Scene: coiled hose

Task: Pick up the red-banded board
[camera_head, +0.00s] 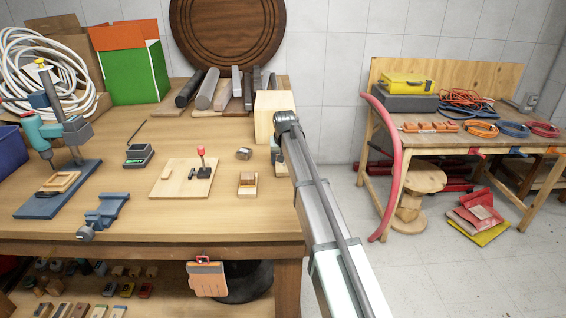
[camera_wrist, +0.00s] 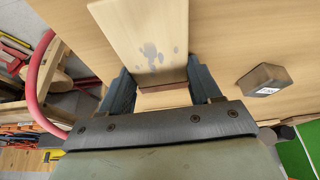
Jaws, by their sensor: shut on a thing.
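The red-banded board (camera_wrist: 150,40) is pale wood with grey smudges and a dark red band (camera_wrist: 168,88) across it. In the wrist view it lies between the two fingers of my gripper (camera_wrist: 163,85), which is shut on it, and it extends away past the fingertips. In the head view a pale wooden face, which looks like this board (camera_head: 268,112), stands at the right end of the workbench beside the end of my arm. My gripper (camera_head: 276,150) is mostly hidden there. I cannot tell whether the board touches the bench.
A small dark-sided block with a white label (camera_wrist: 265,80) lies on the bench. A flat board with a red-knobbed clamp (camera_head: 185,178) and a small wooden block (camera_head: 247,183) lie to the left. A red hose (camera_head: 391,170) hangs by the second table; open floor lies between.

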